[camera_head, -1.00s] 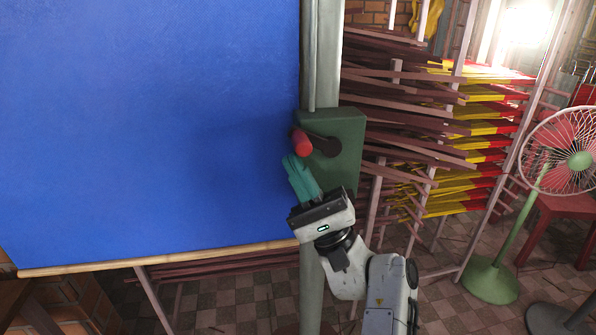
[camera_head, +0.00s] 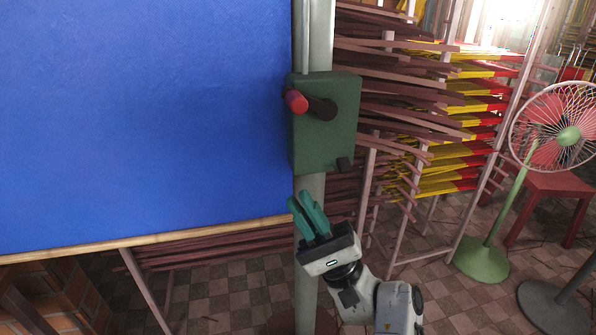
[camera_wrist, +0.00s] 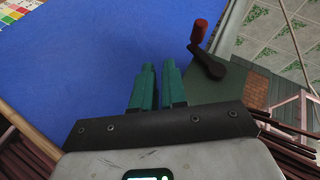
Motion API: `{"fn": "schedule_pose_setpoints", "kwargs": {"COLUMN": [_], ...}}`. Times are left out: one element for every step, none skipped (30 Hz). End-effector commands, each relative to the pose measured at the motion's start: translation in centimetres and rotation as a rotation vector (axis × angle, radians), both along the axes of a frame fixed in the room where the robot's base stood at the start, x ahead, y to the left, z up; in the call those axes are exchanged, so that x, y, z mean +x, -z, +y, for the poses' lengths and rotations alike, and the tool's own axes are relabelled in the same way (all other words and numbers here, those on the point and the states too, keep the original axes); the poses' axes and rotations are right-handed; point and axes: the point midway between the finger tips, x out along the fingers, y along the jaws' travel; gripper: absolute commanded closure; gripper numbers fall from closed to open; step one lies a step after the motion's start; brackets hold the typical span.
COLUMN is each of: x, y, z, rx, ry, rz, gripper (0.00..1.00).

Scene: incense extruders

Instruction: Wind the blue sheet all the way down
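The blue sheet (camera_head: 140,120) hangs on the left, with a wooden bar (camera_head: 150,238) along its lower edge, above the floor. It also fills much of the wrist view (camera_wrist: 80,60). A green box (camera_head: 335,135) sits on a pale post at the sheet's right edge. Its dark crank arm has a red handle (camera_head: 297,101), pointing left toward the sheet; the handle also shows in the wrist view (camera_wrist: 199,31). My gripper (camera_head: 302,197) is below the box, apart from the handle. Its teal fingers (camera_wrist: 159,70) are empty with a narrow gap between them.
A rack of brown, yellow and red incense sticks (camera_head: 440,130) stands close behind the box on the right. A pink and green fan (camera_head: 568,136) and a red stool (camera_head: 553,185) are further right. Tiled floor is visible below.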

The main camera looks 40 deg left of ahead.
Motion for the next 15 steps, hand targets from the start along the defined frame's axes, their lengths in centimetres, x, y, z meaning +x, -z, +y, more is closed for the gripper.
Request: {"fn": "schedule_pose_setpoints", "kwargs": {"x": [-0.3, -0.6, -0.9, -1.3, -1.6, -2.0, -2.3, -2.4, -2.7, -2.8, -2.8, -2.9, -2.9, -2.8, -2.7], "y": [-0.2, -0.2, 0.0, 0.3, 0.5, 1.0, 1.4, 1.7, 2.3, 2.6, 3.0, 3.3, 3.5, 3.6, 3.6], "z": [0.4, 0.8, 1.3, 1.8, 2.3, 3.0, 3.4, 3.8, 4.1, 4.3, 4.4, 4.5, 4.5, 4.5, 4.3], "rx": [-0.036, -0.067, -0.120, -0.167, -0.218, -0.291, -0.348, -0.402, -0.473, -0.524, -0.573, -0.635, -0.679, -0.722, -0.775], "ry": [0.012, 0.023, 0.045, 0.062, 0.083, 0.118, 0.145, 0.174, 0.214, 0.246, 0.277, 0.321, 0.355, 0.390, 0.439], "rz": [-0.022, -0.042, -0.074, -0.104, -0.138, -0.190, -0.232, -0.274, -0.335, -0.380, -0.426, -0.491, -0.539, -0.588, -0.655], "gripper": [0.83, 0.80, 0.76, 0.73, 0.70, 0.67, 0.64, 0.61, 0.57, 0.54, 0.51, 0.47, 0.47, 0.47, 0.47]}}
